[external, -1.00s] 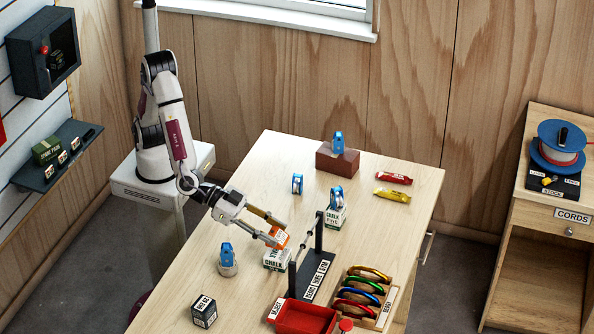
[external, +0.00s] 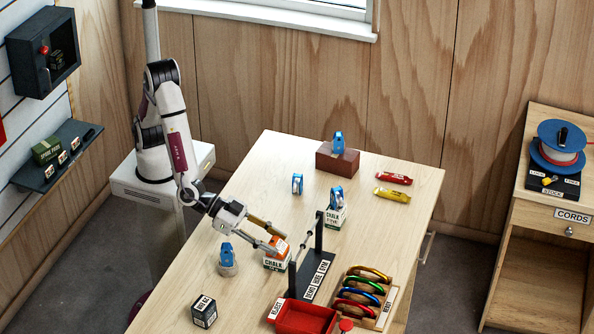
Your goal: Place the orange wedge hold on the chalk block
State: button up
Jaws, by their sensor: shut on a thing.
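The orange wedge hold (external: 277,244) is between the fingers of my gripper (external: 277,240), which is shut on it. The hold is at the top of a white and green chalk block (external: 276,265), low enough that it looks to be touching or nearly touching; I cannot tell which. The gripper fingers partly cover the hold. A second chalk block (external: 336,217) stands farther back, with a blue item (external: 337,198) on top.
A black stand with a rail (external: 319,262) is close to the right of the gripper. A red tray (external: 303,318) and a rack of coloured carabiners (external: 363,293) are at the front right. A blue piece on a grey base (external: 227,262) is to the left. The table's left back is clear.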

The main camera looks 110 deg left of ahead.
jog(key=o, duration=1.1)
jog(key=shift+f, duration=0.1)
jog(key=shift+r, duration=0.2)
jog(key=shift+v, duration=6)
jog(key=shift+w, duration=0.1)
